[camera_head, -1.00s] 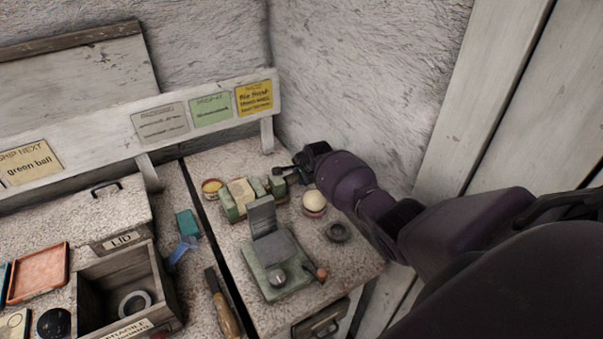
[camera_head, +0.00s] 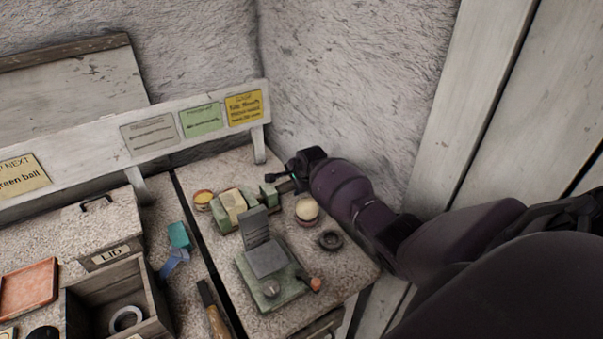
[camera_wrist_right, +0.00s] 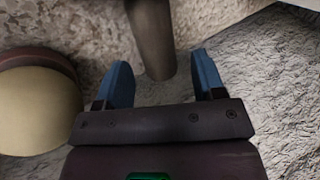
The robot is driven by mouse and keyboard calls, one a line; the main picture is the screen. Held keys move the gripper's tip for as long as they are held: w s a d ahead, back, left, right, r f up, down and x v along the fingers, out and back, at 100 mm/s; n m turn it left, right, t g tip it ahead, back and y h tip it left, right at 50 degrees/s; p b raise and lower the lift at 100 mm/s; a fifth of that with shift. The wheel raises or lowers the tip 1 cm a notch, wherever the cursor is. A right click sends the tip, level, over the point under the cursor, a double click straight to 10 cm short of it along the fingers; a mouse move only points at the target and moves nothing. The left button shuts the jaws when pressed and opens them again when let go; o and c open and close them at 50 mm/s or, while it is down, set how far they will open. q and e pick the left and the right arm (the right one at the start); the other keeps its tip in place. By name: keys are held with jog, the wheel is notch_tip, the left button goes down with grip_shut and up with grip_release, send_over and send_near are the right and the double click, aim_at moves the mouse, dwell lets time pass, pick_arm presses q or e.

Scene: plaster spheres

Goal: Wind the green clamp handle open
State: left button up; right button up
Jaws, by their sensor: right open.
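The green clamp (camera_head: 222,219) sits at the back of the right-hand table, with a pale block (camera_head: 233,204) between its green parts. One green jaw (camera_head: 268,196) stands at its right, with a screw rod running right from it. A thin dark bar with a small dark knob (camera_head: 268,177), probably the handle, reaches toward my right gripper (camera_head: 304,168). In the right wrist view the gripper (camera_wrist_right: 163,82) is open, its blue fingers on either side of a grey-brown rod (camera_wrist_right: 153,40). I cannot tell whether they touch it. My left gripper is out of view.
A cream ball in a reddish cup (camera_head: 307,211) stands close by the right gripper. A dark ring (camera_head: 330,240) and a green-based plate stand (camera_head: 265,262) are nearer. A yellow-topped pot (camera_head: 203,198) is left of the clamp. The wall rises behind.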

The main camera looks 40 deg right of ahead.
jog(key=v, duration=0.8)
jog(key=shift+s+r, duration=0.2)
jog(key=shift+r, duration=0.15)
dwell(0.4)
